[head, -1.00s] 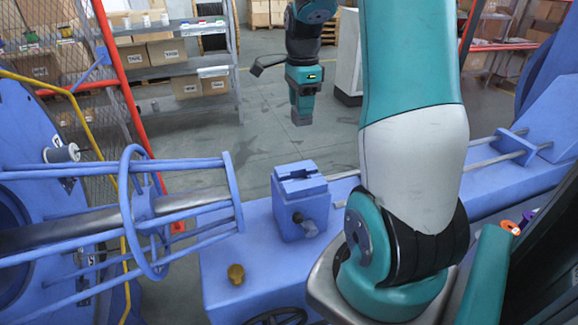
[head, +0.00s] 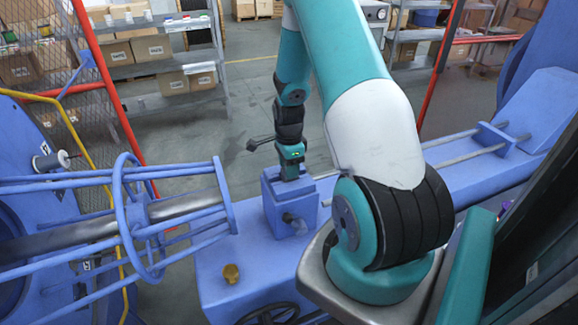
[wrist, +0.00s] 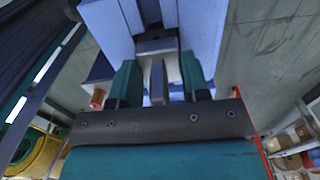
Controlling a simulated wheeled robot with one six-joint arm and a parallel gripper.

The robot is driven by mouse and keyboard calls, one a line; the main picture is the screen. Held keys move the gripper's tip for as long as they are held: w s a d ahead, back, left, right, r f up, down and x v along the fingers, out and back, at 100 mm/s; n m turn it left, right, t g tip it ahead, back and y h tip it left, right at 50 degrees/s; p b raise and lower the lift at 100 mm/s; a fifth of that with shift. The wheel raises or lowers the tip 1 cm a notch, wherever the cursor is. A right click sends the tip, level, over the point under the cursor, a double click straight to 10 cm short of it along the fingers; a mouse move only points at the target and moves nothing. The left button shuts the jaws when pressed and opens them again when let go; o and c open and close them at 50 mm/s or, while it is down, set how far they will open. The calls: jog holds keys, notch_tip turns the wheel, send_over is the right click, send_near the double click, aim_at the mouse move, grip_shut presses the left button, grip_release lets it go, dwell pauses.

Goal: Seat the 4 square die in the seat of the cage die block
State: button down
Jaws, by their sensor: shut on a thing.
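The cage die block (head: 283,212) is a blue box on the blue machine bed, with a grey fitting on its front. My gripper (head: 290,174) points down at its top, and its tips and the seat are hidden or too small to make out there. In the wrist view my gripper (wrist: 160,84) has its teal fingers shut on a small grey piece, the square die (wrist: 158,82). The blue block (wrist: 203,28) with its dark slot fills the top of that view, close to the die. I cannot tell whether the die is inside the seat or just above it.
A blue cage of rods (head: 180,205) stands left of the block. A yellow-brown knob (head: 231,273) sits on the bed (head: 215,292) in front. Grey rails (head: 460,152) run to the right. Shelves with boxes (head: 150,50) stand behind, across open floor.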

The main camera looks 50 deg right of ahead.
jog(key=shift+f, duration=0.55)
jog(key=shift+f, duration=0.25)
jog(key=c, duration=0.6)
grip_release()
jog(key=shift+r, duration=0.1)
jog(key=shift+r, duration=0.1)
